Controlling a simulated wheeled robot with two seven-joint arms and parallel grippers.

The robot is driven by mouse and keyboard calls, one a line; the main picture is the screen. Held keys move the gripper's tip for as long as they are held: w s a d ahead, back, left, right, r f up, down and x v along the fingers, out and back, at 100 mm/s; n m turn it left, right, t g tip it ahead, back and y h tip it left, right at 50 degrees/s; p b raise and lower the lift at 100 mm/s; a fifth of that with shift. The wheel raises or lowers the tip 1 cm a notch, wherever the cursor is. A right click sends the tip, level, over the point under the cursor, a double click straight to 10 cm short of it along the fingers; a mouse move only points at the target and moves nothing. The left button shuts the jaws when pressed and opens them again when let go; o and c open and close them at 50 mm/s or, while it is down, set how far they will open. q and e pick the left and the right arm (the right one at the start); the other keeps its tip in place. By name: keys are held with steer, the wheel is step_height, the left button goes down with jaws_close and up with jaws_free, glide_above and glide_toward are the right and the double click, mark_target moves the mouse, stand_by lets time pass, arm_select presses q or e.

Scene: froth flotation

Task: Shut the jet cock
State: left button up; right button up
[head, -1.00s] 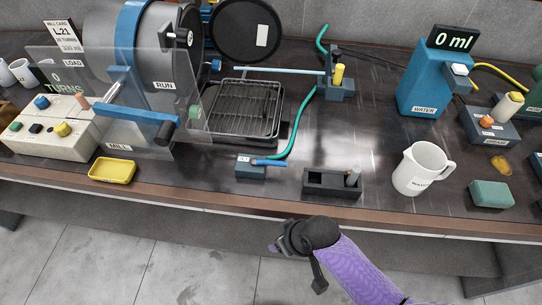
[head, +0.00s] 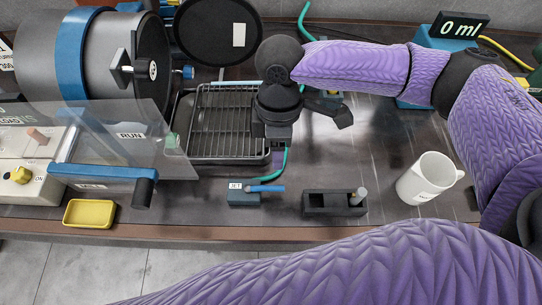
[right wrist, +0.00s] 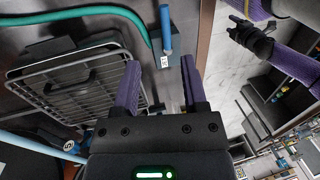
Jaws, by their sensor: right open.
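The jet cock (head: 243,199) is a small dark blue block labelled JET near the front of the bench. Its blue handle (head: 265,189) points right, roughly parallel to the bench edge. In the right wrist view the handle (right wrist: 166,28) shows beyond the fingertips. My right gripper (head: 278,143) is open and empty, pointing down above and behind the cock, apart from it. In the right wrist view its two purple fingers (right wrist: 160,78) are spread. A black hand on a purple arm (right wrist: 252,40), probably my left, shows there, too small to read; the head view does not show it.
A wire rack in a tray (head: 177,130) lies left of my right gripper. A green hose (head: 281,165) runs behind the cock. A dark holder (head: 318,206) and a white jug (head: 422,178) stand to the right. A yellow dish (head: 89,213) lies at the left.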

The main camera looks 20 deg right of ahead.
mark_target(277, 186)
steer(key=s+f, duration=0.1)
steer(key=f, duration=0.2)
steer(key=f+b, duration=0.1)
steer(key=f, duration=0.2)
steer(key=s+f+b, duration=0.1)
steer(key=f, duration=0.2)
steer(key=shift+s+a+f, duration=0.2)
steer(key=shift+s+a, duration=0.05)
steer(key=shift+s, duration=0.05)
arm_select(q)
steer(key=shift+s+a+f, duration=0.15)
steer(key=shift+s+f, duration=0.25)
steer(key=shift+f, duration=0.25)
steer(key=shift+s+a+f, duration=0.1)
steer(key=shift+s+f, duration=0.25)
steer(key=shift+f, duration=0.25)
arm_select(e)
steer(key=c, duration=0.7)
arm_select(q)
steer(key=shift+w+d, duration=0.15)
steer(key=shift+d, duration=0.05)
arm_select(e)
jaws_close()
arm_select(q)
steer(key=shift+d, duration=0.1)
steer(key=shift+a, duration=0.3)
